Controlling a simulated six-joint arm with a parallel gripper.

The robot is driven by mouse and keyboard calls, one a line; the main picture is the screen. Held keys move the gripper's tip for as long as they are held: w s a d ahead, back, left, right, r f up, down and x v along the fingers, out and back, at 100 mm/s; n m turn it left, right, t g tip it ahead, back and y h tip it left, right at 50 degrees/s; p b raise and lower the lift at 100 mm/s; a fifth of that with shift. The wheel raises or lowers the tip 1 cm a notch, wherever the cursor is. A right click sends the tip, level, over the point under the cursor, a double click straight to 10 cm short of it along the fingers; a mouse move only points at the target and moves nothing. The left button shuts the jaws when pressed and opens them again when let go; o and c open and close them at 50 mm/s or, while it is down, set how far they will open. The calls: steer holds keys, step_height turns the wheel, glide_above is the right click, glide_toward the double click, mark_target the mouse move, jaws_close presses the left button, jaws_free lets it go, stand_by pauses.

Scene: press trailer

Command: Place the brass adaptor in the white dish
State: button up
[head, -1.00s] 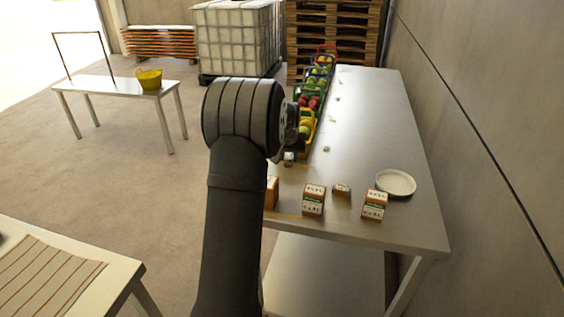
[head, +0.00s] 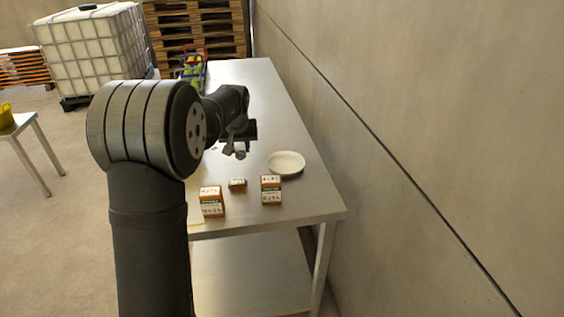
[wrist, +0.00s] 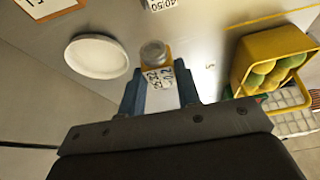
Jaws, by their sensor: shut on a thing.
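My gripper (head: 236,146) is above the table in the head view, to the left of the white dish (head: 287,164). In the wrist view its blue fingers (wrist: 160,92) are shut on a small piece, taken to be the brass adaptor (wrist: 153,53), with a round grey top, a brass-yellow band and a white label with black figures. The adaptor shows small and grey at the gripper in the head view (head: 240,153). The round, shallow dish looks empty; in the wrist view it lies left of the adaptor (wrist: 97,57), apart from it.
A yellow crate of green balls (wrist: 241,80) is on the wrist view's right. A wall (head: 400,130) runs along the table's right side.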

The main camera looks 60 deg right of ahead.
steer(key=s+d+r+m+g, duration=0.1)
steer(key=s+d+m, duration=0.1)
steer(key=s+d, duration=0.6)
steer(key=s+d+r+m, duration=0.15)
steer(key=s+d, duration=0.25)
steer(key=s, duration=0.8)
glide_toward(289, 169)
steer(key=shift+w+d+f+h, duration=0.15)
steer(key=shift+w+f+h, duration=0.1)
steer(key=shift+f, duration=0.45)
steer(key=shift+w+d+f+h, duration=0.15)
steer(key=shift+w+f, duration=0.05)
steer(key=shift+f, duration=0.45)
steer(key=shift+f, duration=0.65)
steer(key=o, duration=1.1)
steer(key=shift+c, duration=0.2)
steer(key=shift+r, duration=0.1)
